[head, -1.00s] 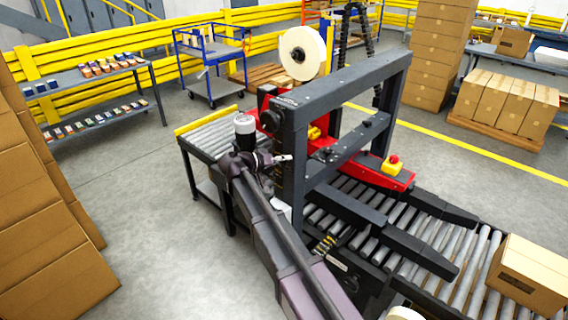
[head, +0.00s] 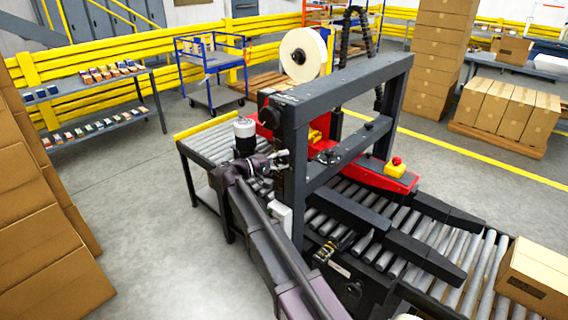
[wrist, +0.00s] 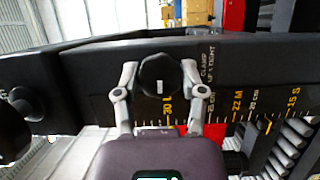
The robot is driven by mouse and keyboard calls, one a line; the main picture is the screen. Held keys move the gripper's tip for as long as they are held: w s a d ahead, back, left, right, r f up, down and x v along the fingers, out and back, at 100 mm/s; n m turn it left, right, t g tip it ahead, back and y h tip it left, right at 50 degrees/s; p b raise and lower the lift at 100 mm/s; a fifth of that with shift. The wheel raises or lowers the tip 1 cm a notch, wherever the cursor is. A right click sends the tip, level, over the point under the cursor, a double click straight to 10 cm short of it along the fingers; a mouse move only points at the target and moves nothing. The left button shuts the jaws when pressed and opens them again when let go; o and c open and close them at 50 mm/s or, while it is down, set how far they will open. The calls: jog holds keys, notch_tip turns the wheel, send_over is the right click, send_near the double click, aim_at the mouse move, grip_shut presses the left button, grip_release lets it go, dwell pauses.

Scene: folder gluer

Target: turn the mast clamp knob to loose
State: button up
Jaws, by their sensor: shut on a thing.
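The mast clamp knob (wrist: 161,80) is a black lobed knob on the dark mast bar in the wrist view. Beside it is printed lettering that includes "CLAMP" and "TIGHT". My gripper (wrist: 160,72) is shut on the knob, with one grey finger on its left side and one on its right. In the head view my gripper (head: 283,157) is at the left post of the dark mast frame (head: 292,130). The knob cannot be made out there. Which way the knob is set cannot be told.
A second black knob (wrist: 20,105) is at the left in the wrist view. A yellow-marked scale (wrist: 235,112) runs along the bar. The roller conveyor (head: 400,240) passes under the frame, with a carton (head: 538,275) at right. Grey floor (head: 150,240) is clear at left.

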jog(key=shift+s, duration=0.1)
dwell(0.4)
jog(key=o, duration=1.2)
jog(key=shift+c, duration=0.2)
jog(key=shift+a, duration=0.1)
jog(key=v, duration=1.1)
jog(key=shift+s+a, duration=0.15)
jog(key=shift+a, duration=0.25)
jog(key=shift+d, duration=0.1)
